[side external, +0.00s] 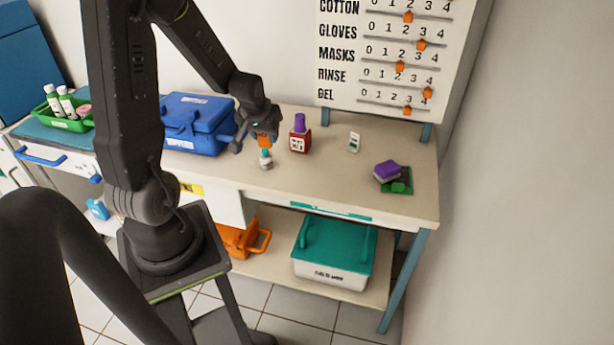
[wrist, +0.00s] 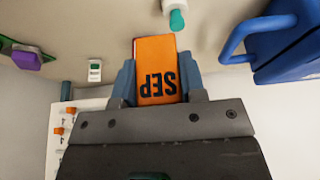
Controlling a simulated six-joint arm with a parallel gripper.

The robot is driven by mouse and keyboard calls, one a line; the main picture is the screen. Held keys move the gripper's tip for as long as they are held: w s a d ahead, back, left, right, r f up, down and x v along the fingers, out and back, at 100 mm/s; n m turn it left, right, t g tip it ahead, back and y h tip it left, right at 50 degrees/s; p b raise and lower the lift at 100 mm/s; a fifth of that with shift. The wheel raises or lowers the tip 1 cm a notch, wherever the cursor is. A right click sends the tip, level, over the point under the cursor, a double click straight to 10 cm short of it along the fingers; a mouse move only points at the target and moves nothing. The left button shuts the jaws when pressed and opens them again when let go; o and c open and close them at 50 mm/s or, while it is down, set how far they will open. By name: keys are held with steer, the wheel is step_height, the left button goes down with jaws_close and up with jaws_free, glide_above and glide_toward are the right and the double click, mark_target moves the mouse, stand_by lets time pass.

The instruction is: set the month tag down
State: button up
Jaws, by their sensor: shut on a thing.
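The month tag is an orange block marked SEP (wrist: 157,62), seen upside down in the wrist view. My gripper (wrist: 158,84) is shut on it, with a finger on each side. In the side view my gripper (side external: 263,132) points down over the bench and the orange tag (side external: 264,142) shows at its tips. The tag appears just above a small teal-capped bottle (side external: 266,160); I cannot tell whether they touch.
A blue case (side external: 195,125) stands left of my gripper. A red bottle with a purple cap (side external: 300,138), a small white-and-green item (side external: 354,141) and a purple block on a green pad (side external: 386,171) stand to the right. The front of the bench (side external: 330,190) is clear. A supply board (side external: 385,55) rises behind.

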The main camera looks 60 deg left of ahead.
steer(key=w+d+f, duration=0.4)
steer(key=w, duration=0.1)
steer(key=w+d+f, duration=0.2)
steer(key=w+d, duration=0.1)
steer(key=shift+w+f, duration=0.2)
steer(key=shift+f, duration=0.1)
steer(key=shift+a+f, duration=0.1)
steer(key=shift+f, duration=1.85)
steer(key=shift+f, duration=0.1)
steer(key=o, duration=0.9)
steer(key=s+d+r+m, duration=0.1)
steer(key=s+d+r, duration=0.25)
steer(key=r, duration=0.35)
steer(key=s+d+r+m+t, duration=0.15)
steer(key=d+r, duration=0.25)
steer(key=r, duration=0.4)
steer(key=s+d+r+m, duration=0.1)
steer(key=s+d+r, duration=0.25)
steer(key=r, duration=0.35)
steer(key=s+d+r+m+h, duration=0.3)
steer(key=s+d+r+m, duration=0.2)
steer(key=s+d+r, duration=0.1)
steer(key=s+d+t, duration=0.1)
steer(key=s, duration=0.1)
steer(key=shift+s+d+r, duration=0.15)
steer(key=shift+s+d, duration=0.1)
steer(key=shift+s, duration=0.15)
